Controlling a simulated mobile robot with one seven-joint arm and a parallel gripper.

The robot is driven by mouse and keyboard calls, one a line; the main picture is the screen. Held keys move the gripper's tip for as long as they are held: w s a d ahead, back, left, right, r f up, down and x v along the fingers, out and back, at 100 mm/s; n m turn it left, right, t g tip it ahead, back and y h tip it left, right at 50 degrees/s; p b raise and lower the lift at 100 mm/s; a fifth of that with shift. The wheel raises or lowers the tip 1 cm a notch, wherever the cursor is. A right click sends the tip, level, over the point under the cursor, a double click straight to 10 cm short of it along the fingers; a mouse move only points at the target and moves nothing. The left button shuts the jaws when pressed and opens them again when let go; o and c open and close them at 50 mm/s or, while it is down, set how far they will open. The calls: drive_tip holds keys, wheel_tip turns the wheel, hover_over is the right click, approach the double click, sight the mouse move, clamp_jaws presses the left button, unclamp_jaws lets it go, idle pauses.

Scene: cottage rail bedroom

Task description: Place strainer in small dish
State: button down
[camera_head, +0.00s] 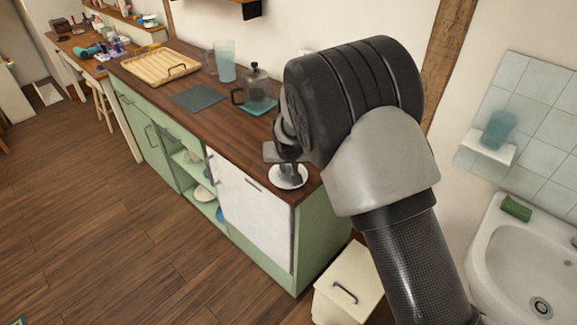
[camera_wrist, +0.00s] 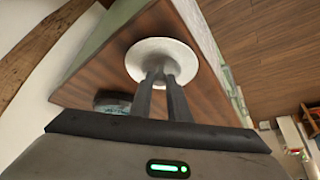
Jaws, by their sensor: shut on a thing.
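A small white dish (camera_head: 301,177) stands on the near right end of the wooden counter. It also shows in the wrist view (camera_wrist: 190,58), round and seen from above. My gripper (camera_head: 289,178) points down over the dish. In the wrist view the fingertips (camera_wrist: 161,76) are close together over the dish's middle. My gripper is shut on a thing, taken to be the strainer. The strainer is not clearly visible, hidden by the fingers or too small to make out. I cannot tell whether it touches the dish.
A coffee press (camera_head: 256,86) stands on a teal mat further along the counter (camera_head: 229,131). A grey mat (camera_head: 197,97), a glass pitcher (camera_head: 224,63) and a wooden tray (camera_head: 160,66) lie beyond. A white bin (camera_head: 346,282) and a sink (camera_head: 528,240) are at right.

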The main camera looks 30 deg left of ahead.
drive_tip(key=shift+f, duration=0.1)
drive_tip(key=c, duration=1.7)
unclamp_jaws()
drive_tip(key=shift+o, duration=0.2)
